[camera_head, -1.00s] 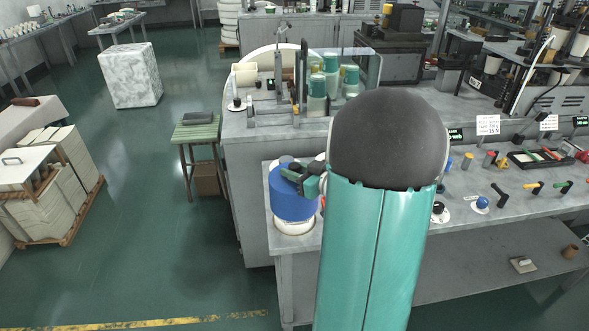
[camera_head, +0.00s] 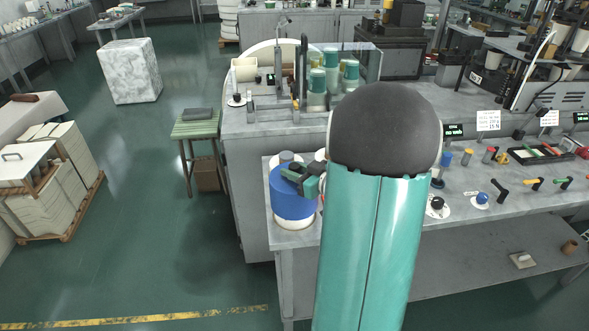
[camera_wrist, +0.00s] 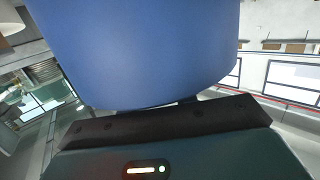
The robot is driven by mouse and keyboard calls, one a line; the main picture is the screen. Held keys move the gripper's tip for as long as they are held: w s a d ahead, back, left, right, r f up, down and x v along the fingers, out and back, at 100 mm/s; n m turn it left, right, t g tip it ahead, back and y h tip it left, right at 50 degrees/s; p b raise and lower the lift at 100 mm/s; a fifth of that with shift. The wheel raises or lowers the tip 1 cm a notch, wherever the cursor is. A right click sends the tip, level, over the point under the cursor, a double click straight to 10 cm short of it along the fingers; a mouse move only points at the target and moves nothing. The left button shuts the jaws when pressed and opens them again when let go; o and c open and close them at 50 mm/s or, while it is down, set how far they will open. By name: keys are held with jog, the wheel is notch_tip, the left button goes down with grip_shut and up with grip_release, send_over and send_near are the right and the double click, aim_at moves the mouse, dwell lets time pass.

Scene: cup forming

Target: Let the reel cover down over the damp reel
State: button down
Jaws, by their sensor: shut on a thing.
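The blue reel cover (camera_head: 291,201) is at the left end of the grey bench in the head view. Below its lower edge shows a white base, which I take for the damp reel (camera_head: 291,222); most of it is hidden under the cover. My gripper (camera_head: 303,180) is shut on the cover at its upper right side. In the wrist view the blue cover (camera_wrist: 140,45) fills the upper middle, close against my gripper's dark edge (camera_wrist: 170,118). I cannot tell whether the cover rests on anything beneath it.
The grey bench (camera_head: 440,250) carries several levers and knobs to the right. Teal-topped jars (camera_head: 318,85) and a tap stand behind. My arm hides the bench middle.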

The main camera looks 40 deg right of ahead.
aim_at(295, 166)
jog(key=shift+f, duration=2.4)
dwell(0.7)
jog(key=c, duration=0.6)
grip_release()
jog(key=shift+o, duration=0.2)
jog(key=shift+r, duration=4)
